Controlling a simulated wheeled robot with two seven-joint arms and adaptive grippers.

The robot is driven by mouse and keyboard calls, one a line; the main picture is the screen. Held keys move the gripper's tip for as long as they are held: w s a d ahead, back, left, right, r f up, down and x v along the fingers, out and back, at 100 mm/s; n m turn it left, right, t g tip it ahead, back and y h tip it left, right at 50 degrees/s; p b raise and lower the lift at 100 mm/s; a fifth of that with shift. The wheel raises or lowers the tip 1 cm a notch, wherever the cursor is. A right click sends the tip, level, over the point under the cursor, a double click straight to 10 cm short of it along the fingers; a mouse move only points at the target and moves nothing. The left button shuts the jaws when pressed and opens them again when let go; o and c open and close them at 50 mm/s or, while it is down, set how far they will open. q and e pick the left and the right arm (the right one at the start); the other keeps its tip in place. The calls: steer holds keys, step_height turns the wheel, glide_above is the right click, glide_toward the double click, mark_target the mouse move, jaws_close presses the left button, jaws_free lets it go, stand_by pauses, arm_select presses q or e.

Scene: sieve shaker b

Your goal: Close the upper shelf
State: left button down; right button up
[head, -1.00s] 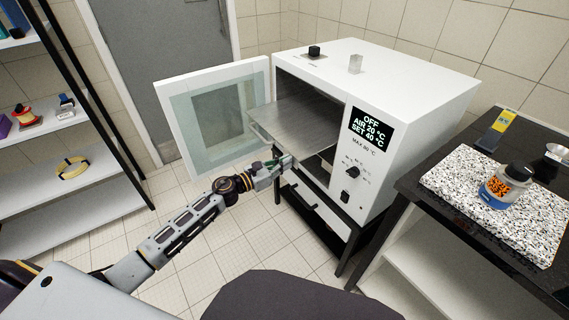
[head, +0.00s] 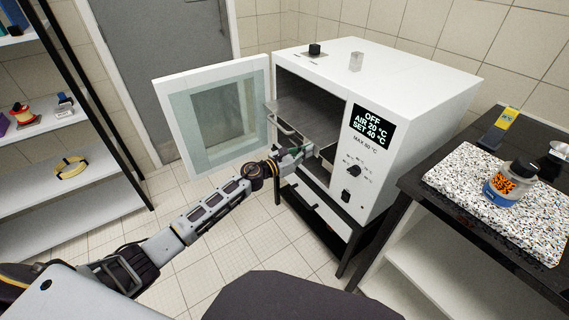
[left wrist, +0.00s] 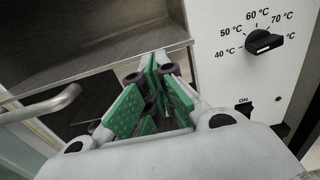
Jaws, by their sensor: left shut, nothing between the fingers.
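The white oven (head: 425,125) stands with its glass door (head: 160,115) swung open to the left. The upper shelf (head: 305,118) is a grey metal sheet, mostly inside the chamber, with a handle (head: 280,122) at its front left. In the left wrist view the shelf's front edge (left wrist: 95,75) runs across the upper left and the handle (left wrist: 45,107) is at the far left. My left gripper (head: 303,150) is shut and empty at the chamber opening, by the right part of the shelf's front. Its green-padded fingers (left wrist: 158,75) point at that front; I cannot tell whether they touch it. My right gripper is out of view.
The control panel with a black knob (left wrist: 263,42) is close to the right of my left gripper. A black bench (head: 410,187) with a speckled mat and a jar (head: 510,183) stands at right. A shelf rack (head: 85,190) is at left. The floor between is clear.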

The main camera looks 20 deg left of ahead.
arm_select(q)
steer(key=b+x, duration=0.4)
steer(key=x, duration=0.8)
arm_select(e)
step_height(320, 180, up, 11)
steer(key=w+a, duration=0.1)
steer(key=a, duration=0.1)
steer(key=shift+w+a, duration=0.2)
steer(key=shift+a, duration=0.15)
arm_select(q)
steer(key=shift+w+d+r, duration=0.1)
steer(key=shift+w+r, duration=0.05)
steer(key=shift+r, duration=0.05)
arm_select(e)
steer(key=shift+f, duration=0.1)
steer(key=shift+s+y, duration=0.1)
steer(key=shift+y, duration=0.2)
